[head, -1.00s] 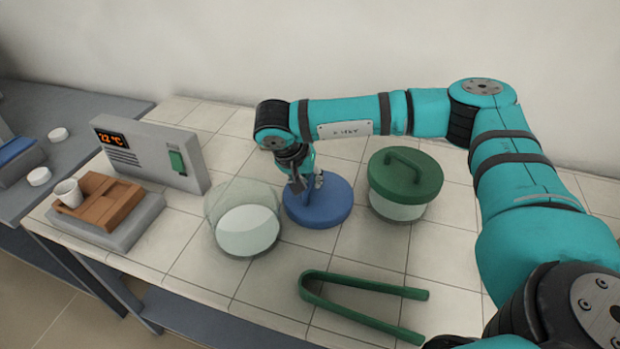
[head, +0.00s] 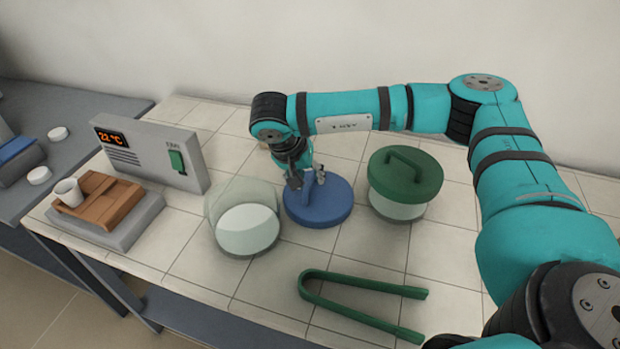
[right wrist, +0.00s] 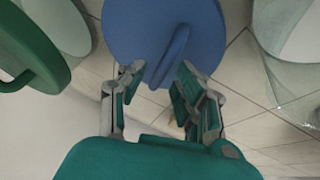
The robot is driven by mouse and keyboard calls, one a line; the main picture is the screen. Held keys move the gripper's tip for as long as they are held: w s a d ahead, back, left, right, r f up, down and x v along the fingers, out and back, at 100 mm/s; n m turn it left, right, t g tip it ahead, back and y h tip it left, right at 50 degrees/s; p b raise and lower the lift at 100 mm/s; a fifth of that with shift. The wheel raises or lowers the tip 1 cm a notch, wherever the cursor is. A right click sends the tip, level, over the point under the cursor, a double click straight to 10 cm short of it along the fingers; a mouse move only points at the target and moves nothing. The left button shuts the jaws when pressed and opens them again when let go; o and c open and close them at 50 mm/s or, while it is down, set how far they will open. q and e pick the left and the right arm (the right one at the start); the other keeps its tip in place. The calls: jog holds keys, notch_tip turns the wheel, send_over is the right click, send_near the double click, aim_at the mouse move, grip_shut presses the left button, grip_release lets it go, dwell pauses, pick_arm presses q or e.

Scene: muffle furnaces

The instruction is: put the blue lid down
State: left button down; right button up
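The blue lid (head: 327,213) is a round disc with an upright handle. It lies flat on the tiled bench top (head: 268,290), between an uncovered glass vessel (head: 247,230) and a vessel with a green lid (head: 406,178). My right gripper (head: 307,181) is over the lid, its fingers open on either side of the handle. In the right wrist view the blue lid (right wrist: 140,25) shows with its handle (right wrist: 172,55) between the spread fingertips (right wrist: 160,72), with gaps beside it. My left gripper is not in view.
Green tongs (head: 365,287) lie in front of the lid. A grey unit with a temperature display (head: 150,153) stands at the left, beside a brown block and a small white crucible (head: 68,192). Bare tiles lie between the tongs and the vessels.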

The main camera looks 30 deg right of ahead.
jog(key=v, duration=1)
jog(key=shift+r+b, duration=0.3)
